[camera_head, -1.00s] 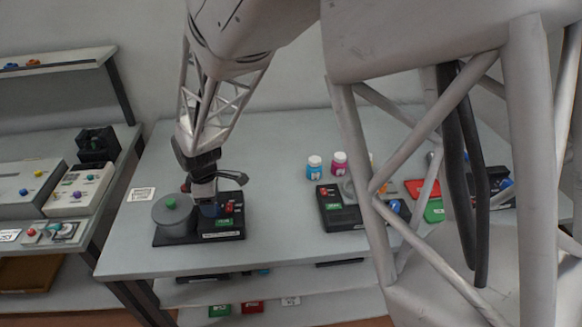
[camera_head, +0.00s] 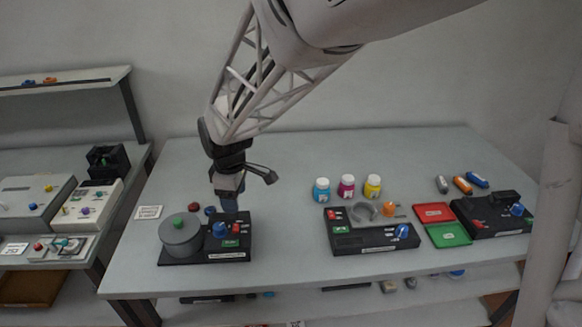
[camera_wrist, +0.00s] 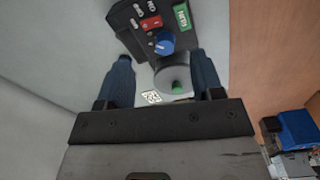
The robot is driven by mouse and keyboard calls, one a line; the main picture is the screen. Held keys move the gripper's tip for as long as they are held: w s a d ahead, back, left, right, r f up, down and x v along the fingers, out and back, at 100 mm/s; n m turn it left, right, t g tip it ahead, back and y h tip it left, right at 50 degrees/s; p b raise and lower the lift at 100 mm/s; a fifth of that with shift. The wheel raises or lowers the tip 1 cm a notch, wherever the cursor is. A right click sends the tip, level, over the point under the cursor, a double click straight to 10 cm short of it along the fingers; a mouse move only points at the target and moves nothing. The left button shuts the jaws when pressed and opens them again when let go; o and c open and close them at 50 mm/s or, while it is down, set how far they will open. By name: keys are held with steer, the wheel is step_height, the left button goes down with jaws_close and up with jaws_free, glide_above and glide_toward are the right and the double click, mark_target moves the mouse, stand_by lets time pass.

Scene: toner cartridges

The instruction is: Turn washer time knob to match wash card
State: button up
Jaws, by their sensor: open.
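The washer (camera_head: 205,256) is a black base at the left of the middle table. It carries a grey drum (camera_head: 181,237) with a green lid knob, a blue knob (camera_head: 220,230), a red switch (camera_head: 238,228) and a green panel (camera_head: 231,243). A white card (camera_head: 148,212) lies to its left; its print is too small to read. My gripper (camera_head: 229,200) points down just behind the washer. In the wrist view its fingers (camera_wrist: 160,62) are apart and empty, and the blue knob (camera_wrist: 165,43) shows between and slightly beyond their tips. The knob's setting is not readable.
Red (camera_head: 194,207) and blue small round pieces lie behind the drum. Three bottles (camera_head: 347,187) and another black device (camera_head: 362,240) stand mid-table. Red (camera_head: 434,212) and green (camera_head: 449,234) trays lie further right, with a black machine (camera_head: 490,218) beside them. A left bench holds more devices.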

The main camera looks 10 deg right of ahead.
steer(key=s+d+r+m, duration=0.3)
steer(key=s+d+r, duration=0.1)
steer(key=d, duration=0.3)
steer(key=s+d+r+m+t, duration=0.1)
steer(key=s+d+r+m, duration=0.2)
steer(key=d, duration=0.4)
steer(key=shift+s+d+r+m, duration=0.4)
steer(key=shift+s+m, duration=0.1)
steer(key=shift+s, duration=0.4)
steer(key=shift+s+d, duration=0.1)
steer(key=s+d+r+m, duration=0.1)
steer(key=s+d+m, duration=0.3)
steer(key=s, duration=0.3)
steer(key=s+d+r+m+t, duration=0.1)
steer(key=s+d+m, duration=0.3)
steer(key=s+d, duration=0.3)
steer(key=shift+s+d+r+m, duration=0.3)
steer(key=shift+s+m, duration=0.1)
steer(key=shift+s, duration=0.4)
